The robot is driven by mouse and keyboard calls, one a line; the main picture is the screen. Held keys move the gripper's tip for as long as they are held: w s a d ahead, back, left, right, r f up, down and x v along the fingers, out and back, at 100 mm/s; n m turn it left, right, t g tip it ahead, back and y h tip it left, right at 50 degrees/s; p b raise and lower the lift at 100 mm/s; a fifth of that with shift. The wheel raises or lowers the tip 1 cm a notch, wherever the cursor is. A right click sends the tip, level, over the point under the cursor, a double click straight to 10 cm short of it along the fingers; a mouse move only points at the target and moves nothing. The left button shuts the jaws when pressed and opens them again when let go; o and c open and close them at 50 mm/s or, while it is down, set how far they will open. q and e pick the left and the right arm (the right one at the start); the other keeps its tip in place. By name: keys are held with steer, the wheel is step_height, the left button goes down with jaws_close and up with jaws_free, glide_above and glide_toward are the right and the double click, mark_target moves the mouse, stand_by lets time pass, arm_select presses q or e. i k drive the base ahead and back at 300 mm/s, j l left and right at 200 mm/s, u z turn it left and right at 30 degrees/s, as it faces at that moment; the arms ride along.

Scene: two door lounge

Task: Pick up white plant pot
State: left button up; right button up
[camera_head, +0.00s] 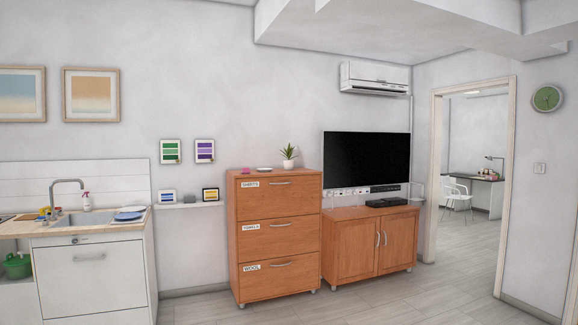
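A small white plant pot (288,163) with a spiky green plant (289,152) stands upright on top of the tall orange-brown wooden drawer cabinet (278,205), towards its back right. The cabinet has three drawers with labels, and all look shut. The pot is some way off across the room. Neither of my grippers shows in the head view.
A low two-door cabinet (370,247) stands right of the drawers, with a black television (366,159) above it. A sink counter (90,228) is at the left. An open doorway (436,170) is at the right. The floor (400,299) in front is clear.

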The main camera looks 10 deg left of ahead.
mark_target(288, 164)
steer(key=i+j+u, duration=0.45)
steer(key=i, duration=0.6)
steer(key=i+l+u, duration=0.1)
steer(key=i+u, duration=0.35)
steer(key=i, duration=0.55)
steer(key=i+l+z, duration=0.1)
steer(key=i+z, duration=0.25)
steer(key=i, duration=0.3)
steer(key=i+j+z, duration=0.1)
steer(key=i+z, duration=0.3)
steer(key=i, duration=0.2)
steer(key=i+j+z, duration=0.35)
steer(key=i, duration=0.25)
steer(key=i+l, duration=0.2)
steer(key=i, duration=0.15)
steer(key=i+l+z, duration=0.1)
steer(key=i, duration=0.3)
steer(key=i+l, duration=0.25)
steer(key=i, duration=0.1)
